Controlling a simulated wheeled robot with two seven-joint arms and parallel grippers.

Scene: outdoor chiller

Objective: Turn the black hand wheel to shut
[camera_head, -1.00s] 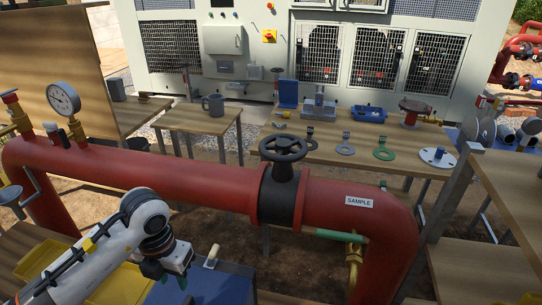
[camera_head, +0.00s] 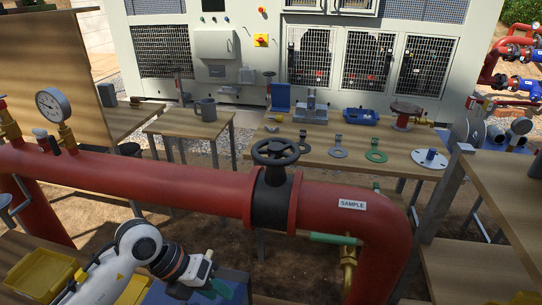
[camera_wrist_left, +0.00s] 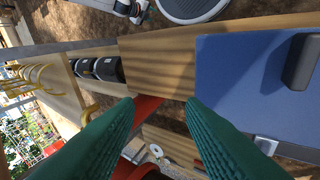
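The black hand wheel (camera_head: 275,152) sits on top of a black valve body (camera_head: 271,200) in the thick red pipe (camera_head: 160,187). It lies level and stands clear of any gripper. My left gripper (camera_head: 214,288) is low in front of the pipe, left of and below the valve in the head view. In the left wrist view its two green fingers (camera_wrist_left: 160,103) are apart with nothing held between them. The hand wheel is not recognisable in the left wrist view. My right gripper is not in view.
A pressure gauge (camera_head: 53,105) stands on the pipe at left. A "SAMPLE" label (camera_head: 352,204) is on its right part. Behind, a wooden table (camera_head: 330,170) holds rings and a blue tray (camera_head: 364,115). A yellow bin (camera_head: 40,278) is at front left. Above the hand wheel is free room.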

